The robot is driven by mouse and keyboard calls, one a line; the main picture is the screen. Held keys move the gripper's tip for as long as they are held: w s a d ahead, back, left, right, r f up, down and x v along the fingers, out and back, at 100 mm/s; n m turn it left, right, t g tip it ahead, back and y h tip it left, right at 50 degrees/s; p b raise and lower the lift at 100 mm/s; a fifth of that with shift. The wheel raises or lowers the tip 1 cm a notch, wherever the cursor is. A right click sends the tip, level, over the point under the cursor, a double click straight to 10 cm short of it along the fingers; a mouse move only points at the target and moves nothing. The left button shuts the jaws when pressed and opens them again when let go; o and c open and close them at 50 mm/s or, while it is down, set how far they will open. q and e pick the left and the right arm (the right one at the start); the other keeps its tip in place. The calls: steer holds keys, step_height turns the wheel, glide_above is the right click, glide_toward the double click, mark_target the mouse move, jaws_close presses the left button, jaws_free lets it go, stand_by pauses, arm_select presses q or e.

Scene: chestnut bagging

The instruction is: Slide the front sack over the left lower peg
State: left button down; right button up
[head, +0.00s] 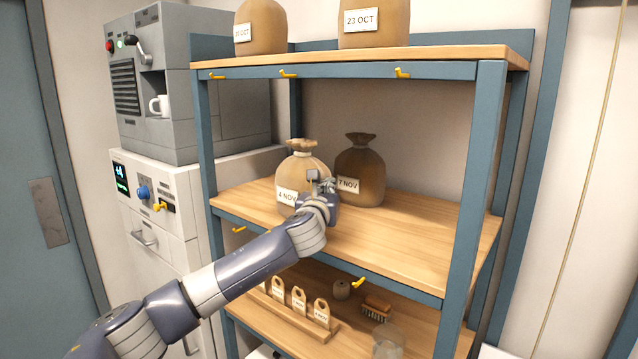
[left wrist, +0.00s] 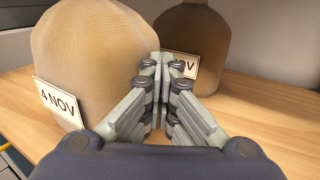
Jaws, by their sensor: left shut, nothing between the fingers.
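The front sack, a tan tied sack (head: 305,166) labelled 4 NOV, stands upright on the middle shelf (head: 400,245). It also fills the left of the left wrist view (left wrist: 95,60). My left gripper (head: 324,184) is at the sack's right side, fingers shut and empty. In the left wrist view the fingertips (left wrist: 160,62) lie beside the sack; I cannot tell whether they touch it. The left lower peg (head: 239,230) is a bare yellow hook on the shelf's front edge, left of my arm. My right gripper is not in view.
A darker sack (head: 361,165) labelled 7 NOV stands behind and right, near my fingertips. Another yellow peg (head: 358,283) is further right on the same edge. A blue post (head: 470,190) bounds the shelf. Tags (head: 299,301) and a brush (head: 377,307) sit below. The middle shelf's right part is clear.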

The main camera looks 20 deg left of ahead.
arm_select(q)
steer(key=shift+w+a+r+p, duration=0.1)
steer(key=shift+w+a+p, duration=0.35)
steer(key=shift+a, duration=0.75)
steer(key=shift+w+a+f+p, duration=0.1)
steer(key=shift+w+a+p, duration=0.35)
steer(key=shift+a, duration=0.7)
steer(key=shift+w+a+r+p, duration=0.1)
steer(key=shift+w+a+p, duration=0.35)
steer(key=shift+a, duration=0.75)
steer(key=shift+w+a, duration=0.25)
steer(key=shift+a, duration=0.55)
steer(key=shift+w+a, duration=0.25)
steer(key=shift+a, duration=0.5)
steer(key=shift+w+a, duration=0.25)
steer(key=shift+a, duration=0.55)
steer(key=shift+s+d, duration=0.35)
steer(key=shift+d, duration=0.55)
steer(key=shift+s+d, duration=0.3)
steer(key=shift+d, duration=0.6)
steer(key=shift+s+a, duration=0.3)
steer(key=shift+s, duration=0.2)
steer(key=s+a, duration=0.4)
steer(key=s, duration=0.8)
steer(key=shift+a, duration=0.15)
